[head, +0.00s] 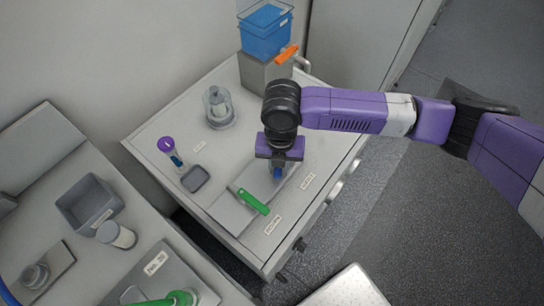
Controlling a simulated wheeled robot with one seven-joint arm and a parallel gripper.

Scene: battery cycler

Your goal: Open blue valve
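My gripper (279,160) hangs over the cabinet top in the head view, pointing down. Just below it a small blue part (277,173) shows, which looks like the blue valve. Most of it is hidden by my gripper and wrist. It sits on a flat grey plate, close to or between the fingertips. I cannot tell whether the fingers touch it, or whether they are open or shut. The angle of the blue valve's handle is not visible.
A green handle (254,201) lies left of and below my gripper. An orange handle (287,54) and a blue container (266,32) stand at the back. A glass vessel (218,108), purple-topped stand (166,145) and small grey dish (195,179) are to the left.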

